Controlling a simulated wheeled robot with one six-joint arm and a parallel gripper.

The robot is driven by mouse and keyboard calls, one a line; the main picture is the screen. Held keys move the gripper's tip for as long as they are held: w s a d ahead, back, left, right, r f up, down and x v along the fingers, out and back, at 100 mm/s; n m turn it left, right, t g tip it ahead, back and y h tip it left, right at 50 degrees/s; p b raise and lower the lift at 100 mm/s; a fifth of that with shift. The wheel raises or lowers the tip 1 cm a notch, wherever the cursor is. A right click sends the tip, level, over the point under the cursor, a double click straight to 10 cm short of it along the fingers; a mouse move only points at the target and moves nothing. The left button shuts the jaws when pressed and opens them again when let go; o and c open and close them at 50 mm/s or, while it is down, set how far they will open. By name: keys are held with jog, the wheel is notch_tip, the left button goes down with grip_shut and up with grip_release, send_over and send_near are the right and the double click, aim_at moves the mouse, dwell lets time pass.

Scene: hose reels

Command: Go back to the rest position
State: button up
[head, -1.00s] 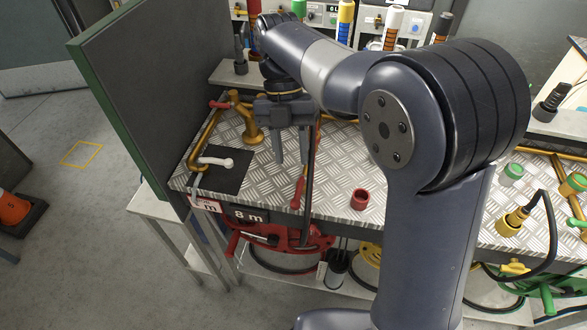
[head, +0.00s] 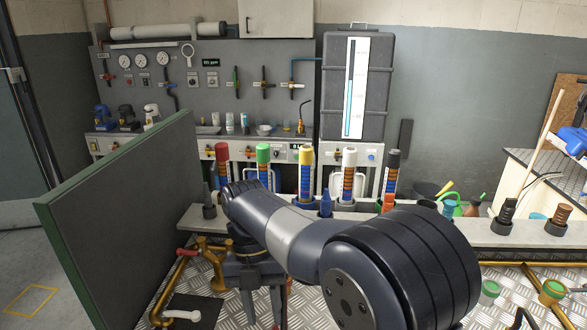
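My gripper (head: 262,303) points down over the left part of the checker-plate bench (head: 325,300). Its two fingers are apart and I see nothing between them. Their tips are near the lower edge of the picture. My arm bends from the lower right and hides much of the bench. A brass pipe fitting with a red lever (head: 205,258) stands left of the gripper, apart from it. A white lever (head: 182,315) lies on a dark plate below that.
A green-edged dark panel (head: 120,215) stands left of the bench. Coloured upright cylinders, among them a yellow-topped one (head: 306,172), line the back shelf. Behind are a gauge wall (head: 215,75) and a dark tank (head: 357,85). Open floor (head: 25,270) shows at lower left.

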jog(key=x, duration=0.7)
jog(key=shift+r, duration=0.1)
jog(key=v, duration=1.1)
jog(key=x, duration=1)
jog(key=shift+s+f, duration=0.15)
jog(key=shift+f, duration=0.4)
jog(key=shift+a+r+m+y+b, duration=0.1)
jog(key=shift+a+m+y+b, duration=0.3)
jog(key=shift+m, duration=0.5)
jog(key=shift+d, duration=0.1)
